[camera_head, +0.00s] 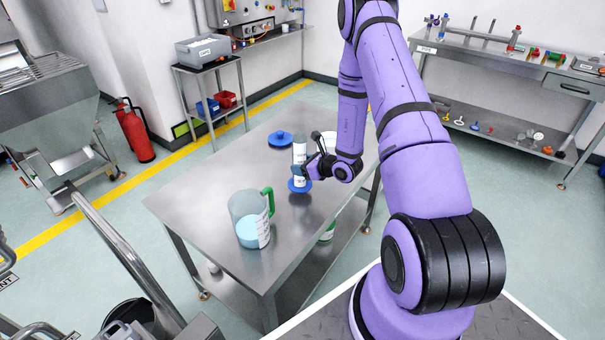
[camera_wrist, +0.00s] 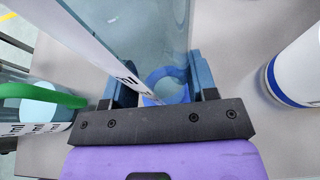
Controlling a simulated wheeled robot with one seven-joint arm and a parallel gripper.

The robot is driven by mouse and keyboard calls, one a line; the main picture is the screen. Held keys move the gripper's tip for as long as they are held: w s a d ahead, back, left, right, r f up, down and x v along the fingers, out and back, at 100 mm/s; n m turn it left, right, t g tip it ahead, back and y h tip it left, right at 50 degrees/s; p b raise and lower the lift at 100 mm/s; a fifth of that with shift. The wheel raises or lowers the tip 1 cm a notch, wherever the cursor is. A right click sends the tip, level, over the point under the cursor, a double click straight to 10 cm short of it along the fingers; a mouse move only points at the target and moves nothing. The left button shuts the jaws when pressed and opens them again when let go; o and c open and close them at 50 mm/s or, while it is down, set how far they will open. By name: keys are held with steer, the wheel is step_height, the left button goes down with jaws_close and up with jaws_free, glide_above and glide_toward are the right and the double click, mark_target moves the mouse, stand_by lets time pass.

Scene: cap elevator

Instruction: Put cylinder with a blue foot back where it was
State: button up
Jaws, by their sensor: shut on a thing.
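The cylinder with a blue foot (camera_head: 299,153) is a tall, clear measuring cylinder with a white scale strip and blue at its lower part. It is about upright over the middle of the steel table (camera_head: 205,198). Its blue foot (camera_head: 300,186) shows just below my gripper (camera_head: 305,172). Whether the foot touches the table or hangs slightly above it, I cannot tell. In the wrist view the clear cylinder wall (camera_wrist: 150,35) runs between the blue fingers of my gripper (camera_wrist: 160,82), which are shut on it. The blue foot (camera_wrist: 172,88) is seen through the glass.
A jug with a green handle (camera_head: 248,218) holds blue liquid near the table's front. A blue disc (camera_head: 280,138) lies towards the back. A white container (camera_head: 328,140) is partly behind my arm; a blue-striped white container (camera_wrist: 300,68) is right in the wrist view. The table's left is bare.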

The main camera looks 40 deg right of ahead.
mark_target(296, 184)
steer(key=shift+s+f, duration=0.1)
steer(key=shift+f, duration=1.5)
steer(key=shift+f, duration=0.15)
steer(key=o, duration=1)
steer(key=shift+o, duration=0.2)
